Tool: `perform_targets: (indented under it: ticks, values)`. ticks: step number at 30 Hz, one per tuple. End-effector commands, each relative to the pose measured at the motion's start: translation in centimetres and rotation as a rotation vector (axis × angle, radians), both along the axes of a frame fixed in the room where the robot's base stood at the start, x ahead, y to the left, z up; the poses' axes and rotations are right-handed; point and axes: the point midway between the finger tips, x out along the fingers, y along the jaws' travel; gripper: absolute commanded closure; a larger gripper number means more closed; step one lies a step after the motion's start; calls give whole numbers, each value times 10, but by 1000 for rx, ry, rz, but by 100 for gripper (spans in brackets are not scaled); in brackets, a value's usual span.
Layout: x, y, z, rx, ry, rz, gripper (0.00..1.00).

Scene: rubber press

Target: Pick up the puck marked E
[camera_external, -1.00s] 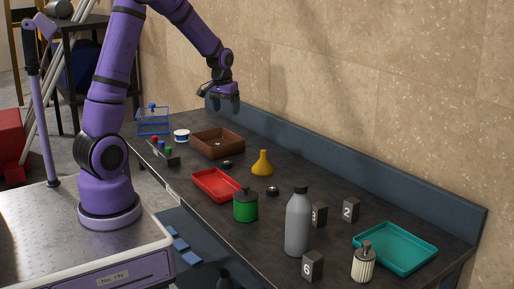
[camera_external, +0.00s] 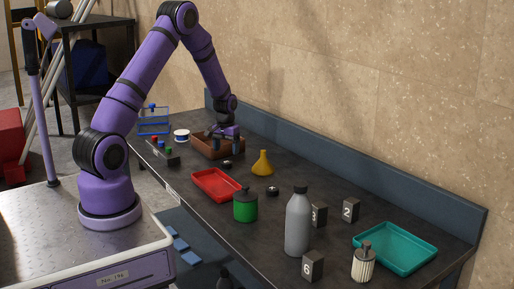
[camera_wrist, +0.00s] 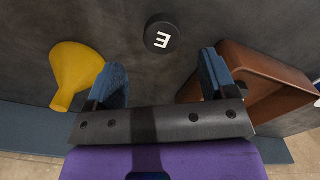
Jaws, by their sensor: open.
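The puck marked E (camera_wrist: 160,34) is a small black disc with a white letter, lying flat on the dark bench. In the wrist view it shows beyond my fingertips, roughly centred between the two fingers. In the outside view the small dark puck (camera_external: 227,165) lies just in front of the brown tray, near and below my gripper (camera_external: 226,147). My gripper (camera_wrist: 162,65) is open and empty, pointing down, with its blue-padded fingers apart. It is above the bench and not touching the puck.
The brown tray (camera_wrist: 262,75) is close to the right finger in the wrist view. The yellow funnel (camera_wrist: 78,68) stands at the left; it also shows outside (camera_external: 262,166). Another dark puck (camera_external: 272,191) and a red tray (camera_external: 208,181) are nearer the front.

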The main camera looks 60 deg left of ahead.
Motion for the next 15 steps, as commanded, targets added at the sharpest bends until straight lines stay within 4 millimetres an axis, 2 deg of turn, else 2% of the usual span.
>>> perform_targets:
  ticks: [8,15]
  values:
    - [0,1,-20,-1,1,1,22]
    - [0,3,-53,-1,2,0,22]
